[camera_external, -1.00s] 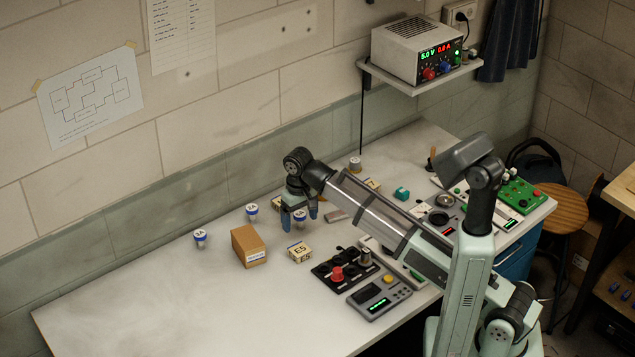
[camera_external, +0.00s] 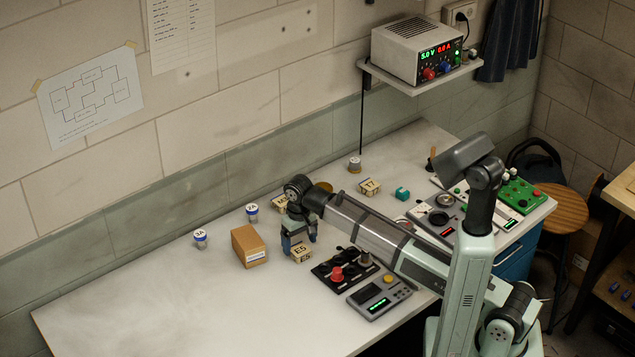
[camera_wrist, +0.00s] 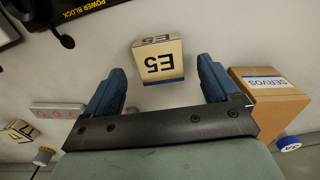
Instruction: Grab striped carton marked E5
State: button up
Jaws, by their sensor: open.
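The striped carton marked E5 (camera_external: 301,254) is a small cream box with a dark stripe, standing on the bench. In the wrist view the E5 carton (camera_wrist: 158,62) lies ahead of and between the two blue fingers, its label upside down. My gripper (camera_external: 299,240) is just above and behind the carton in the external view and partly covers it. In the wrist view my gripper (camera_wrist: 162,90) is open, with nothing held between its fingers and clear bench on both sides of the carton.
A brown box (camera_external: 249,246) labelled SERVOS stands left of the carton, close to one finger in the wrist view. A black panel with a red knob (camera_external: 338,273) is to the right.

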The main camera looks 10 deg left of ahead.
aim_at(298, 258)
jog(key=shift+f, duration=1.45)
jog(key=shift+c, duration=0.3)
jog(key=c, duration=1.1)
jog(key=shift+r, duration=0.1)
